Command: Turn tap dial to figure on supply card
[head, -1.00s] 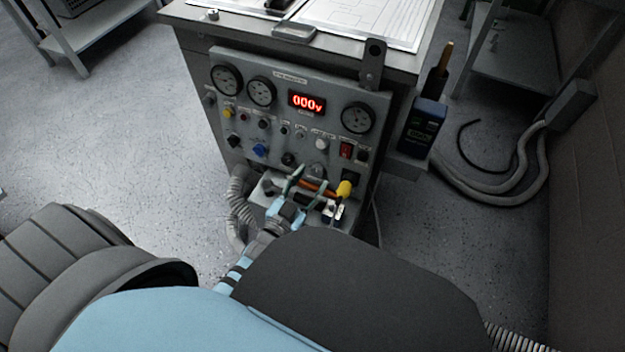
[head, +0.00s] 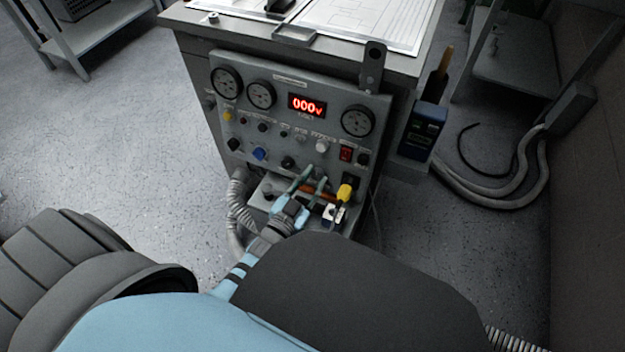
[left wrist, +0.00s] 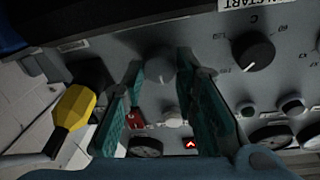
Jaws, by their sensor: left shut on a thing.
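The control panel (head: 275,130) on the cabinet front has several knobs, round gauges and a red display (head: 307,104) reading 000v. My left gripper (head: 315,177) is at the panel's lower middle, with its teal fingers shut on a grey dial. In the left wrist view this dial (left wrist: 160,69) shows between the fingertips (left wrist: 161,66); its pointer and scale cannot be read. A black knob (left wrist: 254,52) with a numbered scale, marked C, is beside it. I cannot pick out the supply card for certain. My right gripper is not in view.
A yellow-topped plug or handle (head: 344,191) stands close right of my left gripper, and also shows in the left wrist view (left wrist: 75,106). A grey hose (head: 238,200) hangs at the panel's left. Papers (head: 375,20) lie on the cabinet top. A blue meter (head: 425,130) hangs at right.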

